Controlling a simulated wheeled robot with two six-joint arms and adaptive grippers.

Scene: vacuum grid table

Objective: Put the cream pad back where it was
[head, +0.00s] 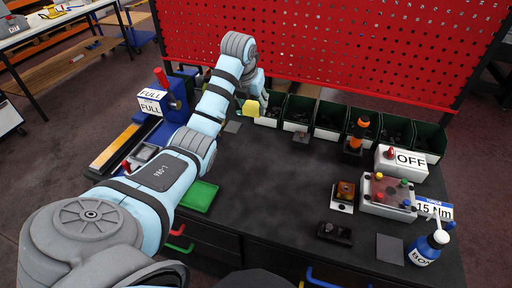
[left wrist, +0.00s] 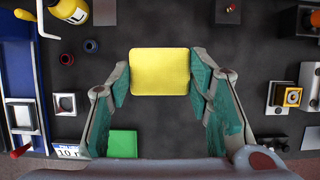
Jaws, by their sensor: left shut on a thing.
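The cream pad, a yellowish rounded block, shows in the left wrist view (left wrist: 160,72) between the two fingers of my left gripper (left wrist: 160,84). The fingers press on its left and right sides, so the gripper is shut on it. In the head view the pad (head: 250,108) hangs under my left wrist, near the back bins; it looks raised above the dark table. The fingers are small and partly hidden there. A grey square (head: 233,127) lies on the table just left of and below the pad. My right gripper is not in view.
Green bins (head: 297,112) line the table's back before a red pegboard (head: 330,50). A green tray (head: 200,196) lies at front left. A button box (head: 388,194), an OFF box (head: 401,161) and a blue bottle (head: 428,247) stand right. The table's middle is clear.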

